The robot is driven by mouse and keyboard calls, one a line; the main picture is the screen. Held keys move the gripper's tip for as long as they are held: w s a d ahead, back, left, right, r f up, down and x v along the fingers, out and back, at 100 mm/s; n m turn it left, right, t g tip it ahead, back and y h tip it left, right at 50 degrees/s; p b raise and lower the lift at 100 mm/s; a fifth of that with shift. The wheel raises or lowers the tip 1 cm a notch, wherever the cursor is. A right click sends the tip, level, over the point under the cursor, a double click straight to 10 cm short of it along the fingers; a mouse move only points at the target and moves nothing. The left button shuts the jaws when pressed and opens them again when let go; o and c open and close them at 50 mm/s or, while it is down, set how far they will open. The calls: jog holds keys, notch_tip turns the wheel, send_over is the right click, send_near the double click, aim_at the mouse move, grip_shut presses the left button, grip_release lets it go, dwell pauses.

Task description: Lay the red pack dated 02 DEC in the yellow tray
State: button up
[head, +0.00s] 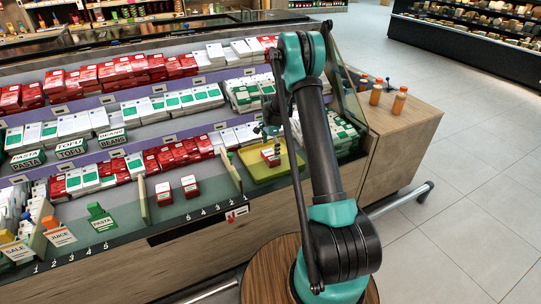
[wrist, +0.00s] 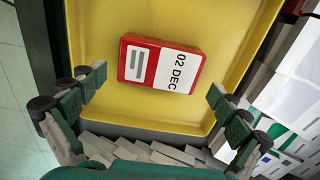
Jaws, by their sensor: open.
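The red pack dated 02 DEC (wrist: 160,64) lies flat in the yellow tray (wrist: 95,111) in the wrist view, its white label facing up. The pack touches none of the tray's visible walls. In the head view the pack (head: 270,156) shows small and red-and-white inside the tray (head: 258,173) on the right of the counter. My gripper (wrist: 158,90) is open, its fingers spread to either side and apart from the pack. In the head view my gripper (head: 268,131) is above the tray, small and partly hidden by my arm.
Two red-and-white packs (head: 164,192) and (head: 190,186) stand on the counter left of the tray, beside a divider. Shelves of red, green and white packs rise behind. Orange-topped bottles (head: 398,103) stand on the wooden end cabinet. White packs (wrist: 165,152) lie beyond the tray edge.

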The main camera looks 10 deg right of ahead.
aim_at(271, 154)
jog(key=s+d+r+n+t, duration=0.1)
jog(key=s+r+n, duration=0.1)
jog(key=s+r, duration=0.35)
jog(key=s+r+n, duration=0.1)
jog(key=s+r, duration=0.2)
jog(key=r, duration=0.6)
jog(key=s+d+r+n+t, duration=0.1)
jog(key=s+n, duration=1)
jog(key=s, duration=2.2)
jog(key=shift+s+d+r+t, duration=0.15)
jog(key=shift+s+d+t, duration=0.05)
jog(key=shift+d+t, duration=0.9)
jog(key=shift+c, duration=0.2)
